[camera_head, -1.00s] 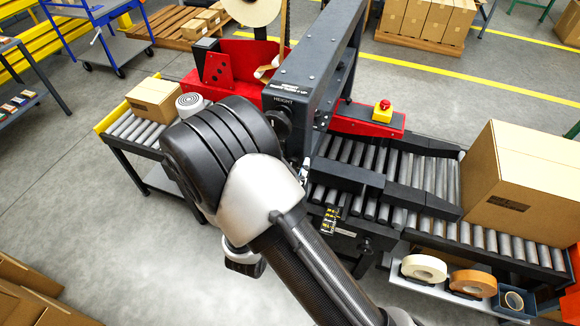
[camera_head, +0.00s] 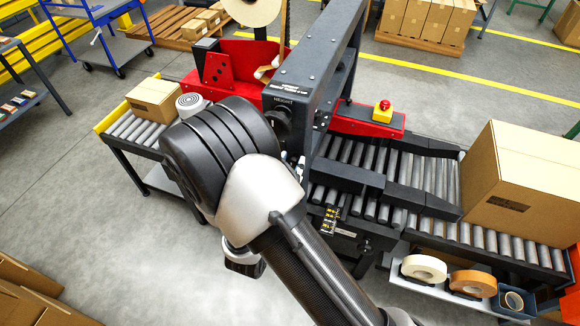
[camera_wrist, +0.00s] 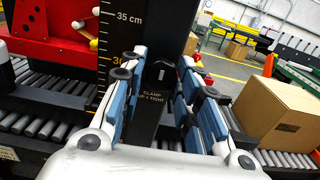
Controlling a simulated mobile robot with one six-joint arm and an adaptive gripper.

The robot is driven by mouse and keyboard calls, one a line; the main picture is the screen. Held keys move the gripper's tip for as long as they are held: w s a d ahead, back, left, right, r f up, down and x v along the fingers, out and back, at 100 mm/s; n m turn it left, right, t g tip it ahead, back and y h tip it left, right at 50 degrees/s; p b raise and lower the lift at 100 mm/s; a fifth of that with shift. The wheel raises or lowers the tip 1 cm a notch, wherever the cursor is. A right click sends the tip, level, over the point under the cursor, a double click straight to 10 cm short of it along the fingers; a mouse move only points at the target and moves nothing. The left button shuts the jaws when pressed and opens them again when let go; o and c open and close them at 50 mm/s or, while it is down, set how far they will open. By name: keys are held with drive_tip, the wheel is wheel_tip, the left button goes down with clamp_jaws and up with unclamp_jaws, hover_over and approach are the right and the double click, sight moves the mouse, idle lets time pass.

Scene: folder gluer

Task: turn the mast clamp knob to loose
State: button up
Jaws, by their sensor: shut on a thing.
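In the wrist view my gripper (camera_wrist: 160,72) reaches toward the dark mast plate, with one blue-padded finger on each side of the mast clamp knob (camera_wrist: 160,74). The fingers are closed in on this small dark knob, which shows only partly between them. The label below it reads "CLAMP" and "UP = TIGHT". A black scale (camera_wrist: 118,18) with yellow and white marks, 30 and 35 cm, stands left of the knob. In the head view my arm hides the knob and most of the gripper, beside the machine's dark frame (camera_head: 325,75).
A dark height knob (camera_head: 278,122) sits on the frame under the "HEIGHT" label. A red emergency button (camera_head: 383,106) stands behind the roller conveyor (camera_head: 400,170). A large carton (camera_head: 530,180) is on the right rollers. Tape rolls (camera_head: 424,268) lie on the front shelf.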

drive_tip(key=n+p, duration=0.2)
drive_tip(key=n, duration=0.2)
drive_tip(key=shift+r, duration=0.1)
drive_tip(key=n+p, duration=0.2)
drive_tip(key=n, duration=0.2)
drive_tip(key=shift+n, duration=0.4)
drive_tip(key=n+p, duration=0.2)
drive_tip(key=n, duration=0.2)
drive_tip(key=shift+n+p, duration=0.95)
drive_tip(key=shift+n, duration=1.55)
drive_tip(key=o, duration=1.1)
